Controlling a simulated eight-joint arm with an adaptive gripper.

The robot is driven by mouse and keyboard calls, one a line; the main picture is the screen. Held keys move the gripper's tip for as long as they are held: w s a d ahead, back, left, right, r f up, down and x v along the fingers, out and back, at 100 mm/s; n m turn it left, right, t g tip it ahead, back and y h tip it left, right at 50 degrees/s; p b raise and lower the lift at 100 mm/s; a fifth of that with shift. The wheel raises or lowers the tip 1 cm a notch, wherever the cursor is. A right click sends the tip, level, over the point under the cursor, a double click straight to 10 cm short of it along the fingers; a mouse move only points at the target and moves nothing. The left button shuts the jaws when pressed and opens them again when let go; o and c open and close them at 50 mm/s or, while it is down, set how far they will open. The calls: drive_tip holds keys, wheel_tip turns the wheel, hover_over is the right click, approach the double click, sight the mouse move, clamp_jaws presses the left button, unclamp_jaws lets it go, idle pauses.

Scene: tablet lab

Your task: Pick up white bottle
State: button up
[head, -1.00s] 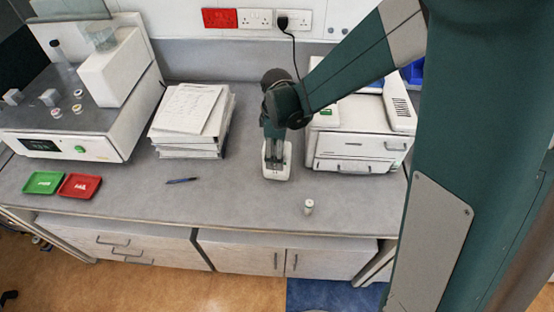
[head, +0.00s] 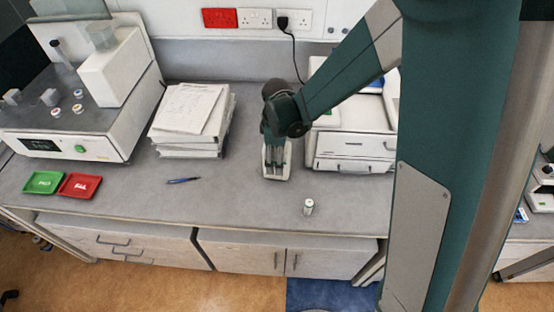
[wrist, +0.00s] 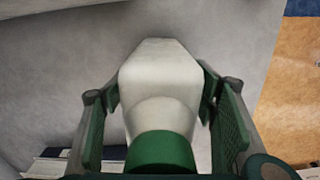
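A white bottle (wrist: 160,90) with a green cap (wrist: 160,150) fills the middle of the wrist view, between the two fingers of my gripper (wrist: 160,97). The fingers lie along both sides of the bottle, very close to it; I cannot tell whether they press on it. In the head view my gripper (head: 276,156) points down over the white bottle (head: 277,174), which stands on the grey bench (head: 235,195). The gripper hides its upper part.
A small vial (head: 308,207) stands near the front edge, right of my gripper. A white machine (head: 350,150) is behind on the right. A paper stack (head: 188,125), pen (head: 183,181), red tray (head: 80,186) and green tray (head: 43,183) lie left.

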sight(288, 146)
drive_tip(key=c, duration=1.5)
drive_tip(key=shift+r, duration=0.15)
drive_tip(key=shift+c, duration=0.2)
drive_tip(key=shift+r, duration=4.9)
